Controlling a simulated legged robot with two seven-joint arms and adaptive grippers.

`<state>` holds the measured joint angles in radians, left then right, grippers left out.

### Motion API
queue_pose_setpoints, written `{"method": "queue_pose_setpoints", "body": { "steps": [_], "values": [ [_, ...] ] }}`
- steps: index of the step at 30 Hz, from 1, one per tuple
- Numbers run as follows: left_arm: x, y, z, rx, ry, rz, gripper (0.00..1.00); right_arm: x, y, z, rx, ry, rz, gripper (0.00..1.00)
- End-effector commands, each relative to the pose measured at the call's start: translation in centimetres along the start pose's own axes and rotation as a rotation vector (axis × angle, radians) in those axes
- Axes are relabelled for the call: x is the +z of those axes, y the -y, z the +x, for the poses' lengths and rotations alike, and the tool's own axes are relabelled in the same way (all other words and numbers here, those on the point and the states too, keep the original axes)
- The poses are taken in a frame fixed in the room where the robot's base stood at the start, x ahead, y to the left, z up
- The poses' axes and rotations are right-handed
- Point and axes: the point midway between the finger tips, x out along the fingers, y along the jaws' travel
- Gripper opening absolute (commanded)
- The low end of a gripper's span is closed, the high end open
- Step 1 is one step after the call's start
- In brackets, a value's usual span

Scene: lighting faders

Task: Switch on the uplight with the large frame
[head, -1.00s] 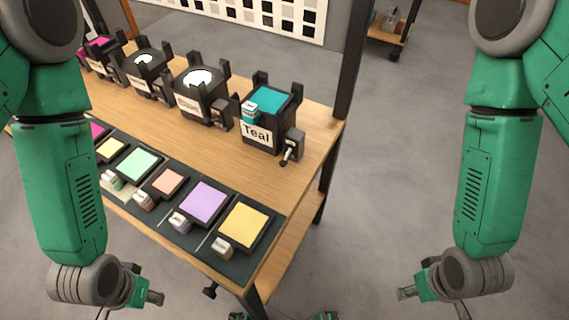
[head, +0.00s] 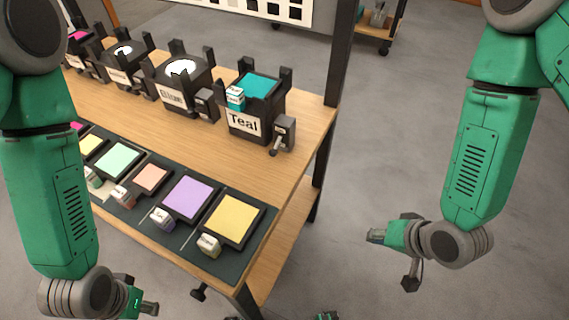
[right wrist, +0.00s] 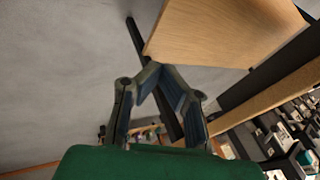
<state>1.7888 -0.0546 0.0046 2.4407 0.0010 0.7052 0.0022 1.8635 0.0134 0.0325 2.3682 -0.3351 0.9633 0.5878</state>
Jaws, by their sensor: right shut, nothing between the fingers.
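A row of black uplights stands along the back of the table. The nearest, labelled "Teal" (head: 243,124), holds a teal sheet (head: 257,86) and has a small lever box (head: 283,132) on its right side. Left of it are an uplight with a white top (head: 182,80), another pale-topped one (head: 124,60) and one with a magenta top (head: 80,38). I cannot tell which has the large frame. My right gripper (head: 376,236) is shut and empty, right of the table; it also shows in the right wrist view (right wrist: 157,72). My left gripper (head: 150,309) is at the bottom edge, its fingers unclear.
A dark mat (head: 232,264) along the table's front holds several framed colour sheets, including yellow (head: 235,219) and purple (head: 187,197), with small tagged blocks. A dark post (head: 342,60) rises at the table's back right corner. The floor to the right is clear.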

Motion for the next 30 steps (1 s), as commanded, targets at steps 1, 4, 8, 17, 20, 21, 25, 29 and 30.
{"method": "queue_pose_setpoints", "body": {
  "steps": [1, 4, 8, 17, 20, 21, 25, 29, 30],
  "values": [
    [0.1, 0.0, 2.2, 0.0, 0.0, 0.0, 0.33, -1.2, 1.2, 2.0, -0.09, -0.039, 0.075, 0.0],
    [0.2, 0.0, 4.3, 0.0, 0.0, 0.0, 0.33, -3.5, 4.4, 3.3, -0.28, -0.076, 0.238, 0.0],
    [0.4, -0.1, 7.0, 0.0, 0.0, 0.0, 0.33, -6.1, 8.5, 3.8, -0.538, -0.057, 0.441, 0.0],
    [0.6, -0.1, 11.1, 0.0, 0.0, 0.0, 0.33, -9.0, 14.4, 1.6, -0.959, 0.176, 0.745, 0.0],
    [0.6, -0.1, 11.6, 0.0, 0.0, 0.0, 0.33, -9.3, 15.1, 0.9, -1.015, 0.233, 0.787, 0.0],
    [0.6, -0.1, 11.6, 0.0, 0.0, 0.0, 0.33, -9.4, 15.3, 0.7, -1.028, 0.249, 0.795, 0.0],
    [0.6, -0.1, 11.6, 0.0, 0.0, 0.0, 0.33, -9.4, 15.6, 0.4, -1.044, 0.269, 0.809, 0.0],
    [0.6, -0.1, 11.6, 0.0, -0.001, 0.0, 0.33, -9.4, 15.6, 0.3, -1.043, 0.269, 0.81, 0.0],
    [0.6, -0.1, 11.6, 0.0, -0.001, 0.0, 0.33, -9.4, 15.6, 0.3, -1.042, 0.269, 0.81, 0.0]
  ]
}}
